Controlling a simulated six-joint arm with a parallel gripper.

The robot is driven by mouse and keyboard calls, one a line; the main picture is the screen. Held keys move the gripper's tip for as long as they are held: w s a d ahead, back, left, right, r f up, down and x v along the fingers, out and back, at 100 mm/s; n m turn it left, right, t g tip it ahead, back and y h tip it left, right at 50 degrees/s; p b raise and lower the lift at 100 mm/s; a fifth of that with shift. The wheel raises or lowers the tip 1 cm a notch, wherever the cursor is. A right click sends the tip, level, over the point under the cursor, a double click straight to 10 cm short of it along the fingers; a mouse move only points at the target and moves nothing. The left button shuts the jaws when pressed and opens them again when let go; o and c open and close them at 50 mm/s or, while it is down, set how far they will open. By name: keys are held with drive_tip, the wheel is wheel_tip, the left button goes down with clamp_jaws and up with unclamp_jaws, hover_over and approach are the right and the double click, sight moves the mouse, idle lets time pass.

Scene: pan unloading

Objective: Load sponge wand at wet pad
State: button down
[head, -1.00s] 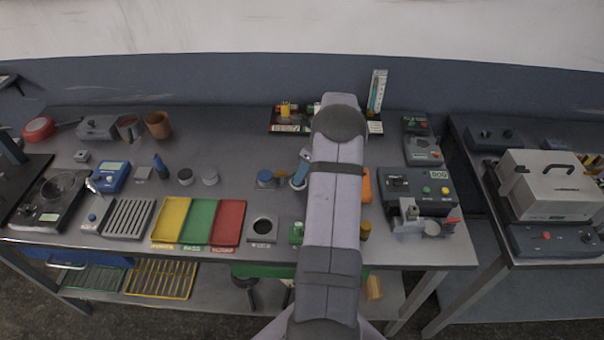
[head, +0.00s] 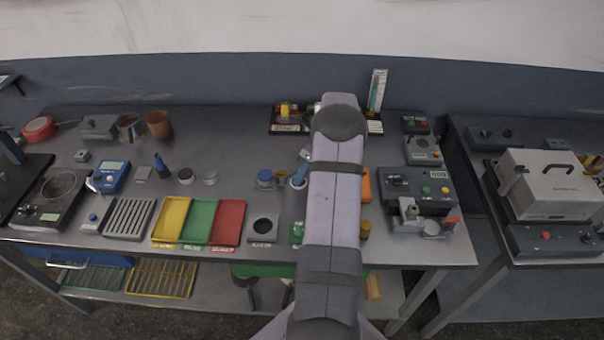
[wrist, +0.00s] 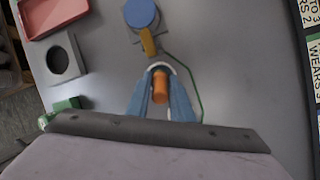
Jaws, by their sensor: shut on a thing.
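My gripper (wrist: 161,100) shows in the wrist view as two blue fingers pointing down at the table. They are shut on an orange cylindrical handle (wrist: 160,88), which appears to be the sponge wand. A white ring (wrist: 163,66) shows around the fingertips; whether the wand stands in it or above it I cannot tell. Just beyond is a blue round pad (wrist: 141,14) on a grey base, probably the wet pad, with a yellow-tan piece (wrist: 148,41) in front of it. In the head view the blue pad (head: 265,177) sits left of my arm, which hides most of the gripper.
A square grey block with a round hole (wrist: 65,60) and a red tray (wrist: 52,14) lie left in the wrist view. A green block (wrist: 64,105) is near the gripper, and a green cord (wrist: 196,82) runs right. In the head view, control boxes (head: 416,190) stand right of my arm.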

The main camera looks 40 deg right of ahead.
drive_tip(key=shift+r+p, duration=3)
drive_tip(key=shift+r, duration=0.5)
